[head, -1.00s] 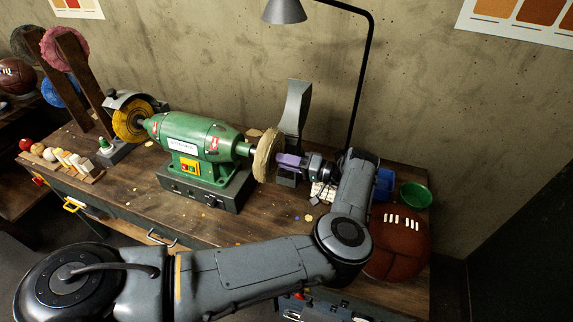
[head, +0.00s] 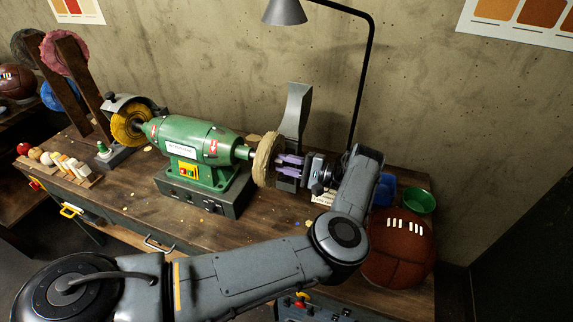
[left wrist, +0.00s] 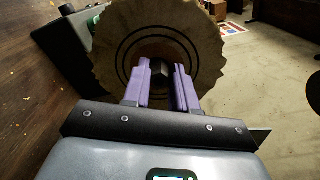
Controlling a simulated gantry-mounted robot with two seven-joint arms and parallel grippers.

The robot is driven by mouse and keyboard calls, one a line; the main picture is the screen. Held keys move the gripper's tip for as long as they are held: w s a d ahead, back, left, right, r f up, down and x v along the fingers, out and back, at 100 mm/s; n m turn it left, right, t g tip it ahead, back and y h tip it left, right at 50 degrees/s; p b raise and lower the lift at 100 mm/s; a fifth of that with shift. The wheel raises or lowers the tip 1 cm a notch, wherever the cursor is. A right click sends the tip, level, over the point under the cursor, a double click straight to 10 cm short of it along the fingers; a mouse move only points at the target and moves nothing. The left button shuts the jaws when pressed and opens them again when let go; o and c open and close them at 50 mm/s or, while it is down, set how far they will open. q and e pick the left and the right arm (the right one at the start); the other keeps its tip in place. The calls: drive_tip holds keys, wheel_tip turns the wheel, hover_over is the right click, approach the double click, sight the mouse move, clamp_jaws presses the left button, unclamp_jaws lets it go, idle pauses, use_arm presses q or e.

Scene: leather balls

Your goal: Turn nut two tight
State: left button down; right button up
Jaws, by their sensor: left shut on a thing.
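The green bench grinder (head: 195,145) stands on the wooden workbench. Its right end carries a pale cloth buffing wheel (head: 266,160), whose ragged face fills the top of the left wrist view (left wrist: 205,50). A dark nut (left wrist: 160,76) sits at the centre of that face. My left gripper (head: 280,164) reaches in from the right with its purple fingers on either side of the nut, shut on it. In the head view the nut is too small to make out. My right gripper is not in view.
A grey upright bracket (head: 293,125) stands just behind the left gripper, and a black lamp (head: 362,75) rises behind the arm. A brown leather ball (head: 400,248), a green bowl (head: 419,201) and a blue container (head: 385,190) are at the right. A yellow wheel (head: 128,124) is on the grinder's left.

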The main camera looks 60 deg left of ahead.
use_arm(q)
drive_tip(key=shift+m, duration=0.5)
drive_tip(key=c, duration=0.9)
unclamp_jaws()
drive_tip(key=shift+w+d+f+b, duration=0.2)
drive_tip(key=shift+w+d+b, duration=0.15)
drive_tip(key=shift+b, duration=0.25)
drive_tip(key=b+v, duration=0.4)
drive_tip(key=v, duration=0.6)
drive_tip(key=shift+r, duration=0.25)
drive_tip(key=shift+s+a, duration=0.1)
